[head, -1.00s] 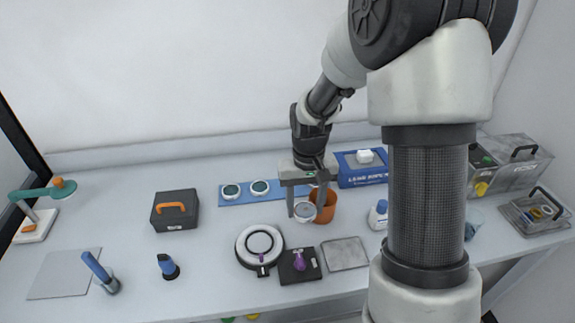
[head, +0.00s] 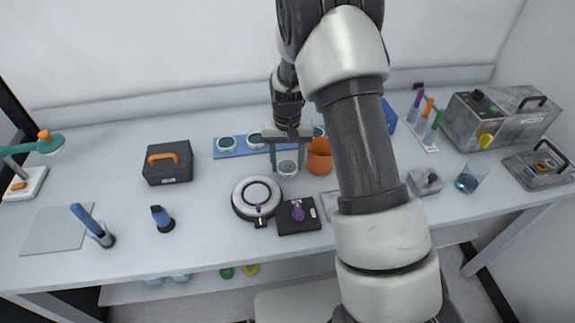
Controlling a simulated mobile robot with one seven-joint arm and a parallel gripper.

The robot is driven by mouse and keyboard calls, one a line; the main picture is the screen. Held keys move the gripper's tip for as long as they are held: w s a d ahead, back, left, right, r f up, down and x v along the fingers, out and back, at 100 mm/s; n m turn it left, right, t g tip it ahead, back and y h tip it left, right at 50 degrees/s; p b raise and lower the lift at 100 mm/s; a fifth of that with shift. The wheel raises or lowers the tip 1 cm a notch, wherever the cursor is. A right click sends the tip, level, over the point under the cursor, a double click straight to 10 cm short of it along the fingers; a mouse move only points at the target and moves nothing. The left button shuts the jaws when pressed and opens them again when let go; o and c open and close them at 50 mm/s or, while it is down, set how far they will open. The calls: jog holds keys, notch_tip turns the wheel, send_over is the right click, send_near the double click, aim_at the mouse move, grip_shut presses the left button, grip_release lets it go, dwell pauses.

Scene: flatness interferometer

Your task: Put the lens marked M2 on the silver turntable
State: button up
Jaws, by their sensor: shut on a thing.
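My gripper (head: 289,169) is shut on a round, pale, glassy lens (head: 287,167), held between the two fingers. Its marking is too small to read. The silver turntable (head: 238,208), a round pale disc with a dark ring on top, is in front and to the left of the lens in the head view. The gripper is not over its centre, and the turntable top looks empty. Other greenish lenses (head: 227,143) lie on a blue mat (head: 240,152) behind, partly hidden by my gripper.
An orange cup (head: 320,157) stands close right of the held lens. A black block with a purple knob (head: 298,211) is beside the turntable's right front. A dark case (head: 168,165) stands to the left. A blue-handled tool (head: 162,218) is front left. My arm hides the right-centre table.

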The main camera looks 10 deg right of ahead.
jog(key=shift+f, duration=0.7)
jog(key=shift+f, duration=0.2)
jog(key=o, duration=1.2)
